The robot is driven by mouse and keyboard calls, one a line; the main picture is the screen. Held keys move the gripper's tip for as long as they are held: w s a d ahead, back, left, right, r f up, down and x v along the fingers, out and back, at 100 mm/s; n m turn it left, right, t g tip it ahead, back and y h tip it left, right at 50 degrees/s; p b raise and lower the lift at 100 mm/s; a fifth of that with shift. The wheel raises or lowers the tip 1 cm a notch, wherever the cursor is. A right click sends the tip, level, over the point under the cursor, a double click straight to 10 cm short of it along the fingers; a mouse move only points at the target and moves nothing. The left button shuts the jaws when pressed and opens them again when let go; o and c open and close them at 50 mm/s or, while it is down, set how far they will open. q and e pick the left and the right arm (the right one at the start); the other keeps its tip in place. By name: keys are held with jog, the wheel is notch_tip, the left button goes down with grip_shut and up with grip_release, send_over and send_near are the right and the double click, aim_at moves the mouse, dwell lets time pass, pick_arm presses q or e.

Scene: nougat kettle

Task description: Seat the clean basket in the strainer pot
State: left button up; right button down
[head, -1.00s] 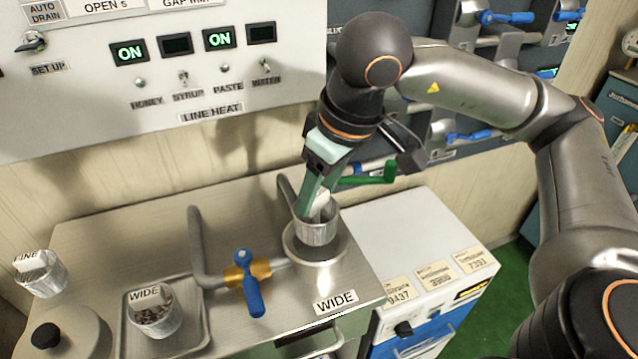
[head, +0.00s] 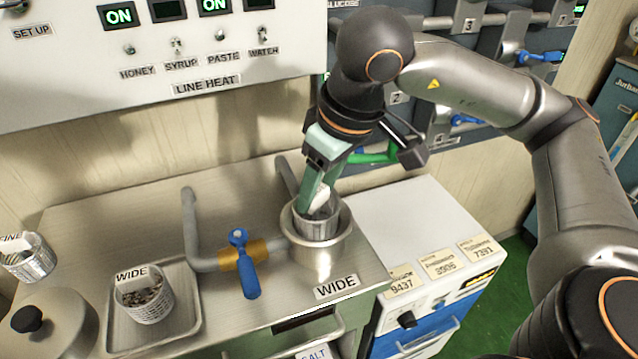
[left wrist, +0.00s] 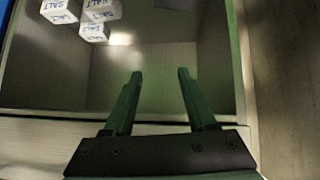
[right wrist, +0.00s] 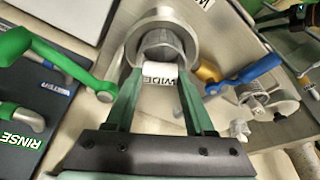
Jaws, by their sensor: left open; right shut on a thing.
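My right gripper (head: 318,198) is shut on the white tag of a clean metal basket (head: 316,228). In the right wrist view the tag (right wrist: 160,77) reads WIDE. The basket is upright in the mouth of the steel strainer pot (head: 320,262). Its lower part is hidden by the pot wall, so I cannot tell whether it rests on anything. Another WIDE basket (head: 143,301), filled with dark bits, stands in a metal tray (head: 188,331) to the left. My left gripper (left wrist: 160,76) is open and empty above a drawer, outside the head view.
A blue-handled valve (head: 243,265) on a bent pipe stands just left of the pot. A FINE basket (head: 27,262) and a black-knobbed lid (head: 60,335) are at far left. Salt cubes (left wrist: 83,15) lie in the drawer. A green-handled tap (right wrist: 60,62) is near the right gripper.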

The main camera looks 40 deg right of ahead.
aim_at(321, 201)
jog(key=shift+f+b, duration=0.25)
jog(key=shift+b, duration=0.2)
dwell(0.3)
dwell(1.0)
jog(key=shift+f+b, duration=0.7)
jog(key=shift+b, duration=0.3)
jog(key=shift+f+b, duration=0.15)
jog(key=shift+b, duration=0.2)
dwell(1.1)
jog(key=shift+f+b, duration=0.25)
jog(key=shift+b, duration=0.1)
dwell(0.4)
jog(key=shift+f, duration=0.1)
jog(key=shift+f+b, duration=0.25)
jog(key=shift+b, duration=0.2)
dwell(0.3)
